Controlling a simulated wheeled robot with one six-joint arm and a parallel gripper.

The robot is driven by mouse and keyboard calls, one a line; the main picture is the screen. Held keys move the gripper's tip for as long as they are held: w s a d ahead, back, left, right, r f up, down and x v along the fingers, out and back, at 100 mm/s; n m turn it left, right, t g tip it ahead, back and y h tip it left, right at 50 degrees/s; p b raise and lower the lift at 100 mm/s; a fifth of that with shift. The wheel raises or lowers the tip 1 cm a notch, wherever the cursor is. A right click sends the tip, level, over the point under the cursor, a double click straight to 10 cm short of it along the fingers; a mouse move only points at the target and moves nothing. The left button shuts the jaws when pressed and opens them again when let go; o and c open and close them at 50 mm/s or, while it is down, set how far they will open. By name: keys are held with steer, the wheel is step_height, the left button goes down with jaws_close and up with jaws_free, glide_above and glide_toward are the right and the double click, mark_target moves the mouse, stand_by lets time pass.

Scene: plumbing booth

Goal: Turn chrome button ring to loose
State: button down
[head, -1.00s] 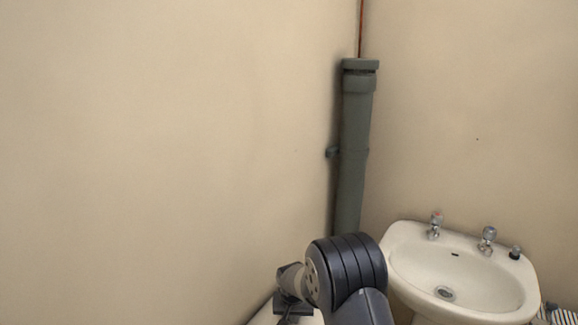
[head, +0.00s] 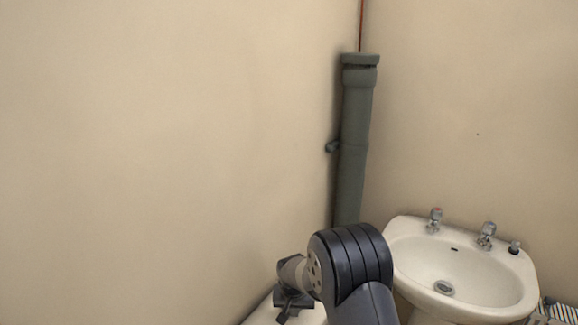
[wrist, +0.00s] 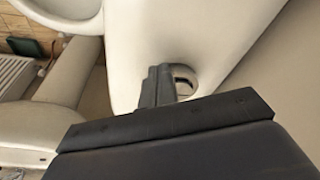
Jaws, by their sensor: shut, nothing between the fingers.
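My gripper (wrist: 160,72) is shut and empty, its fingers together at the white ceramic surface (wrist: 130,60) in the wrist view. Just right of the fingertips is a round fitting (wrist: 185,72) with a pale rim and a dark inside. It is probably the chrome button ring, partly hidden by the fingers. I cannot tell whether the fingers touch it. In the head view my gripper (head: 289,303) is low in the picture, over a white top (head: 262,316) by the left wall. The ring cannot be made out there.
A white washbasin (head: 405,262) with two taps stands to the right. A grey vertical pipe (head: 355,130) runs up the corner behind my arm. A white radiator (wrist: 15,75) shows at the left of the wrist view. The left wall is close to my gripper.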

steer(key=p+v, duration=0.1)
steer(key=v, duration=0.1)
steer(key=w+p+v, duration=0.1)
steer(key=v, duration=0.1)
steer(key=shift+r, duration=0.4)
steer(key=shift+d, duration=0.1)
steer(key=shift+w+d+f+n+y+b, duration=0.1)
steer(key=shift+d+f+n+y+b, duration=0.15)
steer(key=shift+f+n+b, duration=0.75)
steer(key=shift+w+d+f+n+y+b, duration=0.1)
steer(key=shift+d+f+n+y+b, duration=0.1)
steer(key=shift+f+n+b, duration=0.8)
steer(key=shift+w+d+f+n+y+b, duration=0.15)
steer(key=shift+d+f+n+y+b, duration=0.1)
steer(key=shift+f+n+b, duration=0.75)
steer(key=shift+w+a, duration=0.2)
steer(key=shift+w, duration=0.2)
